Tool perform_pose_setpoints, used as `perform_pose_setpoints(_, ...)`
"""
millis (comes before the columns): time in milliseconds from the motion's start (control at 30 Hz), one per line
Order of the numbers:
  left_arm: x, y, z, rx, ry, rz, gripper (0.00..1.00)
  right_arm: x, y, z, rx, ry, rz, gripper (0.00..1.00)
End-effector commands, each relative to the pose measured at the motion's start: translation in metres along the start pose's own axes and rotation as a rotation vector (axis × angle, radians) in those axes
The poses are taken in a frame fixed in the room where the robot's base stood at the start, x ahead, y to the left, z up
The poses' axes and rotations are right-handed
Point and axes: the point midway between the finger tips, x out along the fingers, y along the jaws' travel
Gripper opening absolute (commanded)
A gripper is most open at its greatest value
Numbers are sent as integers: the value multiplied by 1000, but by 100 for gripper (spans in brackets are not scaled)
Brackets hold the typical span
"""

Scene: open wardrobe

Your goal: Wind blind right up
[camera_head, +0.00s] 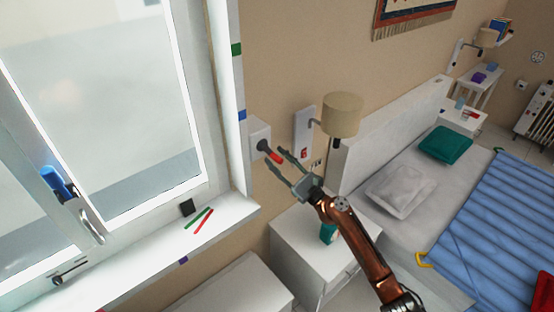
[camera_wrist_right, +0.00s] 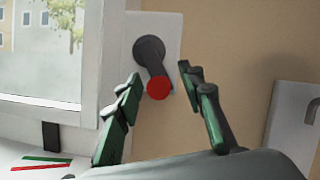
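A dark crank (camera_head: 263,146) with a red knob sits on a pale wall plate (camera_head: 256,132) just right of the window. In the right wrist view the crank (camera_wrist_right: 150,52) hangs down and slightly right from its hub, and the red knob (camera_wrist_right: 157,88) faces me. My right gripper (camera_head: 276,158) is open, its fingers pointing at the crank. In the right wrist view its fingertips (camera_wrist_right: 159,75) lie either side of the crank arm and knob, with gaps visible on both sides. I cannot make out the blind on the window (camera_head: 110,100). My left gripper is not in view.
A wall lamp (camera_head: 342,114) on a white plate is close right of the crank. A white nightstand (camera_head: 300,250) stands below my right arm, beside the bed. The sill (camera_head: 140,250) carries a dark block and green and red sticks.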

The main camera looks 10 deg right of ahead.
Motion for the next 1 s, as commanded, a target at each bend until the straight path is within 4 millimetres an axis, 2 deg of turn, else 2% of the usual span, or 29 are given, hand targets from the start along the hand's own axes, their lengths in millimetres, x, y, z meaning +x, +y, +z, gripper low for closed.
perform_pose_setpoints(133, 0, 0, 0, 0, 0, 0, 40, 0, 0, 0, 0, 0, 0, 35)
perform_pose_setpoints(633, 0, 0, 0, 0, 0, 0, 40, 0, 0, 0, 0, 0, 0, 1)
perform_pose_setpoints(1000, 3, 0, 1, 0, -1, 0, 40, 0, -1, 0, -28, -1, 12, 0)
